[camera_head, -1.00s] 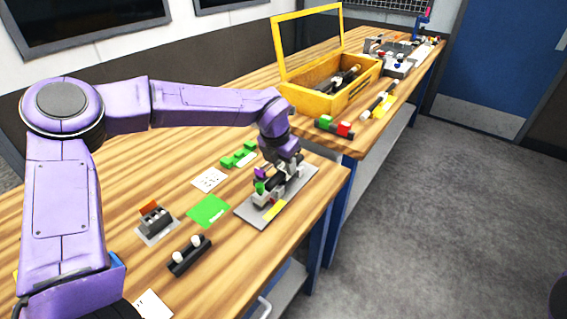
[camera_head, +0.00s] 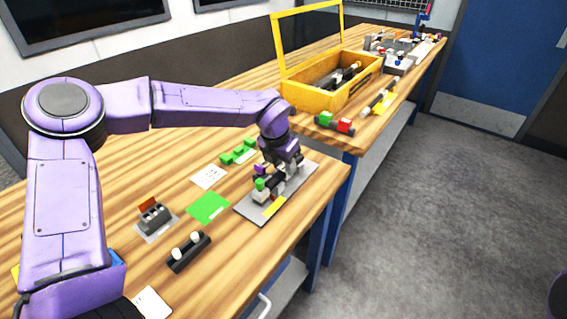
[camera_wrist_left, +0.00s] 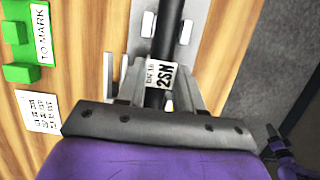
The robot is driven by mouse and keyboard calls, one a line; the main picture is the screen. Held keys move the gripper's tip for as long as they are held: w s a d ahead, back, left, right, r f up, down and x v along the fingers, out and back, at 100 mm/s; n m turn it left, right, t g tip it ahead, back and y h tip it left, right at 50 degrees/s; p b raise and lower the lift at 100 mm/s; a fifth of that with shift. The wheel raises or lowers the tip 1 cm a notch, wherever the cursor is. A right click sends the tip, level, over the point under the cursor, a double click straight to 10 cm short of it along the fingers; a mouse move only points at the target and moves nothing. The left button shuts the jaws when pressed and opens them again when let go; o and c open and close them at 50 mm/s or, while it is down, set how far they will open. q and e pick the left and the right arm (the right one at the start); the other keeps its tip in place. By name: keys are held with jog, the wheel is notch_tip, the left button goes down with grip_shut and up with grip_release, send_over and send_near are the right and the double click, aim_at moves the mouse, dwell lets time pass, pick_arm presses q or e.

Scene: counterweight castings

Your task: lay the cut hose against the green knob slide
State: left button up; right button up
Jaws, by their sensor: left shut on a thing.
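The cut hose (camera_wrist_left: 170,25) is a black rod with a white "2SN" label in the left wrist view, and it runs away from my gripper. My left gripper (camera_wrist_left: 160,92) is shut on it near the label. In the head view my left gripper (camera_head: 281,166) is low over a grey plate (camera_head: 247,211). The green knob slide (camera_head: 260,185), a green knob on a pale block, stands on this plate just in front and left of the gripper. I cannot tell whether the hose touches the slide. My right gripper is not in view.
Left of the plate lie a green card (camera_head: 207,208), a green block piece (camera_head: 238,152), a grey block fixture (camera_head: 154,217) and a black bar with white knobs (camera_head: 189,252). A yellow open box (camera_head: 318,101) and a red-green piece (camera_head: 335,123) are behind. The bench edge is close right.

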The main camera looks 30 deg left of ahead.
pick_arm(q)
jog(key=shift+s, duration=0.2)
dwell(0.7)
jog(key=o, duration=0.9)
jog(key=shift+o, duration=0.9)
jog(key=shift+w+r+p, duration=0.15)
jog(key=shift+r+p, duration=0.8)
jog(key=shift+p, duration=0.05)
jog(key=p+v, duration=0.3)
jog(key=shift+w+r, duration=0.2)
jog(key=shift+r, duration=0.15)
jog(key=shift+w+r+p, duration=0.1)
jog(key=shift+r+p, duration=0.7)
jog(key=shift+r, duration=0.05)
jog(key=shift+f, duration=0.1)
